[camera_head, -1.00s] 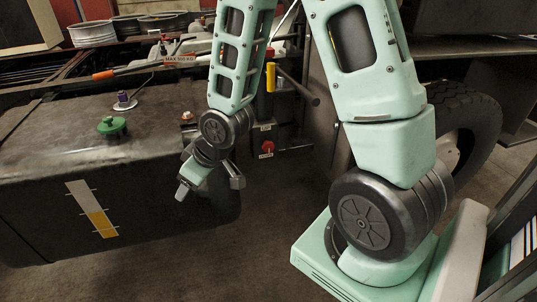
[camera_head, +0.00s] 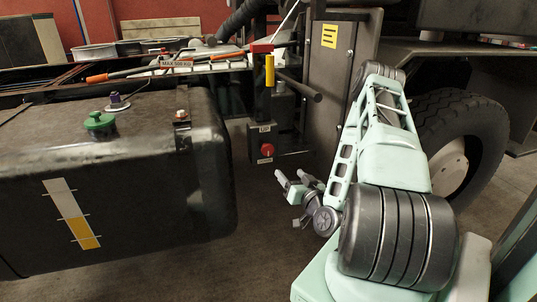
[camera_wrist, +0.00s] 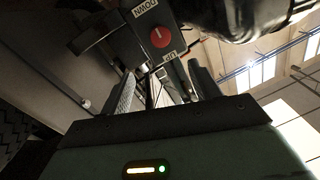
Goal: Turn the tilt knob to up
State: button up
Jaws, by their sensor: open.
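The tilt knob (camera_head: 267,150) is a red round knob on a dark control box (camera_head: 257,138) low beside the tank. One label sits above it and one below; they are too small to read in the head view. In the wrist view the red knob (camera_wrist: 159,38) shows a small white mark, between a DOWN label (camera_wrist: 145,11) and an UP label (camera_wrist: 170,57), all appearing inverted. My gripper (camera_head: 288,175) is open and empty, just right of and below the knob in the head view. In the wrist view its fingers (camera_wrist: 161,72) spread below the knob, apart from it.
A dark tank (camera_head: 130,180) with a green cap (camera_head: 99,122) fills the left. A yellow-handled lever (camera_head: 270,72) and a dark bar (camera_head: 300,87) stick out above the box. A large tyre (camera_head: 470,120) stands right. Bare floor lies below the box.

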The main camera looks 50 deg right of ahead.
jog(key=w+b, duration=0.1)
jog(key=b, duration=0.1)
jog(key=p, duration=0.3)
send_near(269, 150)
jog(key=p+x, duration=0.1)
jog(key=x, duration=0.9)
jog(key=shift+w+r, duration=0.1)
jog(key=c, duration=0.9)
